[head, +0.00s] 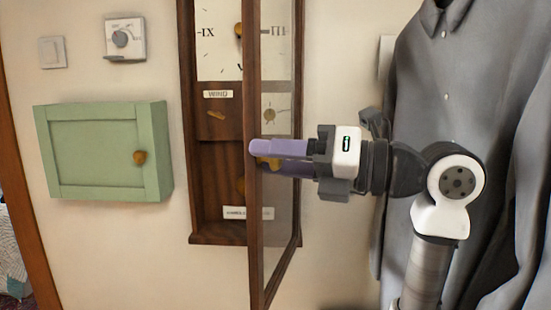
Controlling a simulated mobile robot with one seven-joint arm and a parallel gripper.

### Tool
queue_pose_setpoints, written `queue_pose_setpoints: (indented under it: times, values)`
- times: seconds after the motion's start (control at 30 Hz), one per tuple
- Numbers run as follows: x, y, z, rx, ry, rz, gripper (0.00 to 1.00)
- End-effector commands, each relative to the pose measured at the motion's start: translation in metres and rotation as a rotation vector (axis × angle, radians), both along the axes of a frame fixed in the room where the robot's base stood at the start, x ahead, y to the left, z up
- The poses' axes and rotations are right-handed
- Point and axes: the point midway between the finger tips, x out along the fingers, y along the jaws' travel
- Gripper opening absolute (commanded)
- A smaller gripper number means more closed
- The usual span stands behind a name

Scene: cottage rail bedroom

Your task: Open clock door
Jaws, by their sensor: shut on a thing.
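The wall clock (214,178) has a dark wood case, a pale dial with Roman numerals and a lower compartment. Its glazed wooden door (253,215) stands swung out from the case, its near edge toward me and its far side at the case's right. My gripper (278,157) reaches in from the right, with its purple fingers at the door's near stile. It is shut on the brass-coloured door knob (267,162), which the fingers partly hide. A brass pendulum piece inside is mostly hidden behind the door.
A green wall cabinet (105,150) with a round knob hangs left of the clock. A thermostat dial (124,39) and a light switch (53,52) are above it. Grey hanging clothes (450,90) fill the right, close behind my arm. The wall below the cabinet is clear.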

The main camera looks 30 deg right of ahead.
Motion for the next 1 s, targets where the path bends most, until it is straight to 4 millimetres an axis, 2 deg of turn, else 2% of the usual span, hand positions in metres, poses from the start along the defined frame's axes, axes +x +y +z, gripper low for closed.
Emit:
queue_pose_setpoints:
  times: [0.13,0.17,0.2,0.73,0.87,1.0]
  values:
    - [0.001,-0.001,0.000,0.007,0.009,-0.002,0.03]
    - [0.001,-0.001,0.000,0.007,0.009,-0.002,0.48]
    - [0.001,-0.001,0.000,0.006,0.008,-0.002,0.52]
    - [0.000,0.000,0.003,0.001,0.003,-0.002,0.52]
    - [0.001,0.000,0.016,-0.001,0.002,-0.002,0.52]
    - [0.000,0.001,0.041,0.000,0.002,0.000,0.52]
